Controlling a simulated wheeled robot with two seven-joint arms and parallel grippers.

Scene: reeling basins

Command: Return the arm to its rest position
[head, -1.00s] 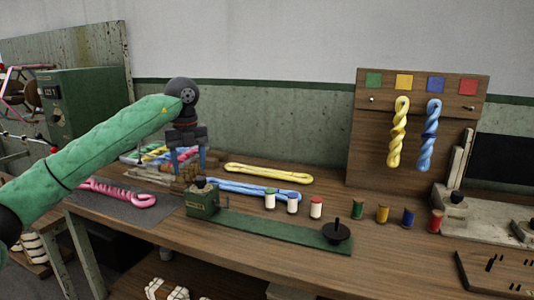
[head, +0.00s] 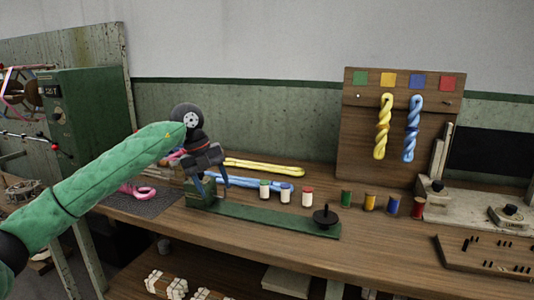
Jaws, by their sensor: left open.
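My left arm, in a green sleeve, reaches in from the left of the head view. Its gripper (head: 210,184) points down with its fingers apart and nothing visible between them. It appears in front of the green clamp block at the left end of a long green base plate (head: 265,220) on the bench. I cannot tell whether the fingers touch the block. A blue skein (head: 240,182) lies behind the gripper, partly hidden by it. A yellow skein (head: 265,167) lies farther back. My right gripper is not in view.
A pink skein (head: 140,190) lies on a dark mat at left. Small white jars (head: 285,194) and coloured spools (head: 369,202) stand on the bench. A pegboard (head: 362,150) holds hanging yellow (head: 383,127) and blue (head: 412,129) twisted skeins. The front strip of bench is clear.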

